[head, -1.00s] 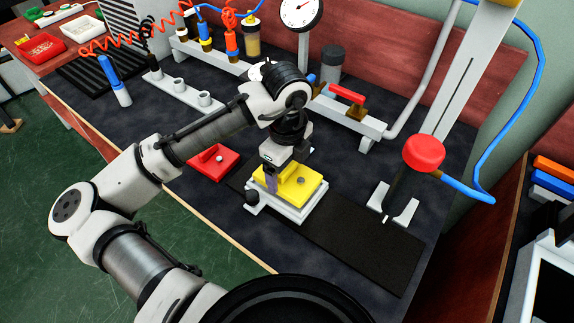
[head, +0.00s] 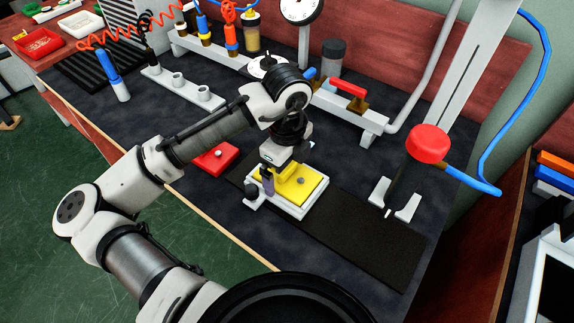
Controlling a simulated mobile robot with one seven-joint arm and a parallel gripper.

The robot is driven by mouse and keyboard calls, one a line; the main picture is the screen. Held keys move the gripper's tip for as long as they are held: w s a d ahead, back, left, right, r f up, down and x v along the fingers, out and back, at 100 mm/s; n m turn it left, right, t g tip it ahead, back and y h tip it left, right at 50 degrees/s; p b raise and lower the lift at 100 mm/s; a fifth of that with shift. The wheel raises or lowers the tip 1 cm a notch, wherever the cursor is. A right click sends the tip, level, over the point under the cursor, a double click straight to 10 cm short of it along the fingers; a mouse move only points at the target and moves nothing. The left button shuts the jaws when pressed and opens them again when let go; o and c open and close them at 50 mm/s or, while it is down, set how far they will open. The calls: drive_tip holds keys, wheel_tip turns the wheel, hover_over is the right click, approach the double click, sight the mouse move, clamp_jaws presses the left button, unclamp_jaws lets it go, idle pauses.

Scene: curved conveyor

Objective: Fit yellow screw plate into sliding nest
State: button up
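The yellow screw plate (head: 307,183) lies flat in the white sliding nest (head: 299,212), with a small grey screw head on its top. My gripper (head: 270,183) points down over the left part of the plate. A finger shows at the plate's left side. The other finger is hidden, so I cannot tell whether the gripper grips the plate.
A red plate (head: 215,159) lies on the bench left of the nest. The dark track (head: 365,238) is clear to the right, toward a press with a red knob (head: 428,143). A white rail with a red handle (head: 348,89) stands behind.

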wheel_tip(320, 180, up, 14)
drive_tip(key=shift+p, duration=0.4)
drive_tip(key=shift+f, duration=0.1)
idle(0.5)
